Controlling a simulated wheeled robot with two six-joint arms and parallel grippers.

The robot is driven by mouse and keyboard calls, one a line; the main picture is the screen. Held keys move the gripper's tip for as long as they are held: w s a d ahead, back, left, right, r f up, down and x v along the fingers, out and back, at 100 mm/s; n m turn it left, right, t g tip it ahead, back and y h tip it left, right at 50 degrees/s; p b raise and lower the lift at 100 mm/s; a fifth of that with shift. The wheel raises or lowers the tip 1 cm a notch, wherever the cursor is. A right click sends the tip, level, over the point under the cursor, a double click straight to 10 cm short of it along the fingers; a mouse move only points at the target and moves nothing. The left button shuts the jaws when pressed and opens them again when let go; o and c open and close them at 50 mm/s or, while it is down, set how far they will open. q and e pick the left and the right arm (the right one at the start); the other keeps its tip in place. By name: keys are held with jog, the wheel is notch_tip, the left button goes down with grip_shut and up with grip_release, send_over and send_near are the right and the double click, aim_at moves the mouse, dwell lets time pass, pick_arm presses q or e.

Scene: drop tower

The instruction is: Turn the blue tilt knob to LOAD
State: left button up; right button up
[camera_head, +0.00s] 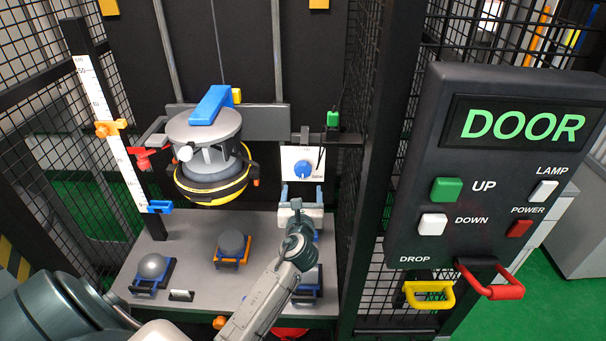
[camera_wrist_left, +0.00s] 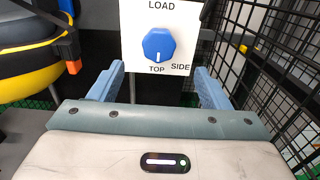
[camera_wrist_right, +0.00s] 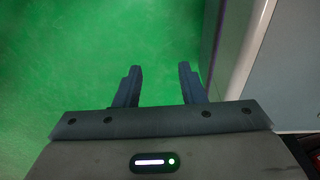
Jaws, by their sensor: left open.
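The blue tilt knob (camera_head: 303,170) sits on a white plate (camera_head: 289,160) behind the work deck. In the left wrist view the knob (camera_wrist_left: 158,44) shows LOAD above, TOP below and SIDE at lower right. Its white mark points down at TOP. My left gripper (camera_head: 302,191) is open just below and in front of the knob, with its fingers spread to either side. In the left wrist view this gripper (camera_wrist_left: 159,72) has nothing between its fingers. My right gripper (camera_wrist_right: 158,82) is open and empty above green floor, outside the head view.
A grey and yellow drop carriage (camera_head: 205,160) hangs left of the knob plate. Wire mesh (camera_wrist_left: 275,60) stands close on the right. The deck (camera_head: 190,285) holds a ball (camera_head: 152,265) and a dark round piece (camera_head: 231,243) in cradles. A DOOR panel (camera_head: 500,170) stands at right.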

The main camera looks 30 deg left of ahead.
aim_at(303, 172)
pick_arm(q)
jog(key=x, duration=0.7)
jog(key=shift+w+a+p, duration=0.25)
jog(key=shift+a+p, duration=0.05)
jog(key=shift+w+a, duration=0.35)
jog(key=shift+w, duration=0.2)
jog(key=shift+c, duration=0.6)
jog(key=c, duration=0.9)
jog(key=shift+o, duration=0.2)
jog(key=shift+f, duration=0.1)
